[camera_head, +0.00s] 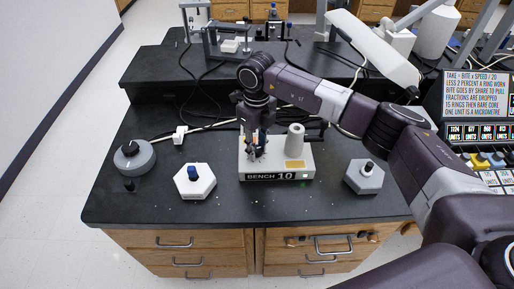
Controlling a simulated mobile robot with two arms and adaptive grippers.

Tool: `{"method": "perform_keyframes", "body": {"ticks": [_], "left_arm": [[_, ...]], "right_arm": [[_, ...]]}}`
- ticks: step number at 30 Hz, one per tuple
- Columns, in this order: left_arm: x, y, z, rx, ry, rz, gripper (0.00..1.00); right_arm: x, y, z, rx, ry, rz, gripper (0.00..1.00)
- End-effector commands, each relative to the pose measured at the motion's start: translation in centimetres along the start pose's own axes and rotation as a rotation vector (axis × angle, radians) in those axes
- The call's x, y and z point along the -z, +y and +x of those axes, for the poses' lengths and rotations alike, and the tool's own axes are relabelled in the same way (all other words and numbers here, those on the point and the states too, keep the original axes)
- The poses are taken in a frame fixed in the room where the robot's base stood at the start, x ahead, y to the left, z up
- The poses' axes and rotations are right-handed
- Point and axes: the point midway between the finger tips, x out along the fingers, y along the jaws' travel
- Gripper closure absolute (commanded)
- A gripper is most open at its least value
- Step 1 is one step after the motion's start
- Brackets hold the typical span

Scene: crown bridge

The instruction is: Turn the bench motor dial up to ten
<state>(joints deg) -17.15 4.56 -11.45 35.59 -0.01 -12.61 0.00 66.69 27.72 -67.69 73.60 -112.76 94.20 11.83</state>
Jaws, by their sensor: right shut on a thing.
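The white bench motor unit (277,175) sits on the black bench top in the middle of the view. Its front label reads "BENCH 10", and a small green light shows at its right end. A pale cylinder (295,143) stands on its right part. My right gripper (256,153) points down over the unit's left part. It is shut on the dial there, which its fingers mostly hide. My left gripper is not in view.
A round grey base (140,162) and a white hexagonal base with a blue knob (194,182) stand to the left. A grey hexagonal base (363,180) stands right. A sign (478,98) stands at the far right. The front bench strip is mostly clear.

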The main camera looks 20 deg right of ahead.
Motion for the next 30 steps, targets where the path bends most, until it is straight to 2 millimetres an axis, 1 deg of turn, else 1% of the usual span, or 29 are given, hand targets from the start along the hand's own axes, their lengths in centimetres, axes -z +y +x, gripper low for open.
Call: {"method": "perform_keyframes", "body": {"ticks": [3,10,26,27,30], "left_arm": [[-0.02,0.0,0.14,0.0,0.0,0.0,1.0],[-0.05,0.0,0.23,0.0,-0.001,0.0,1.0],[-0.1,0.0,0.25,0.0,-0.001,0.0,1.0],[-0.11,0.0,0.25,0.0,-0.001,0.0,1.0],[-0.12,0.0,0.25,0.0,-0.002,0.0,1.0]], "right_arm": [[-0.13,-0.09,-0.19,0.002,-0.005,0.065,0.99],[-0.14,-0.08,-0.23,0.002,-0.005,0.142,0.99],[-0.18,-0.1,-0.29,0.002,-0.007,0.167,0.99],[-0.19,-0.1,-0.29,0.002,-0.007,0.167,0.74],[-0.16,-0.08,-0.25,0.002,-0.006,0.166,0.63]]}}
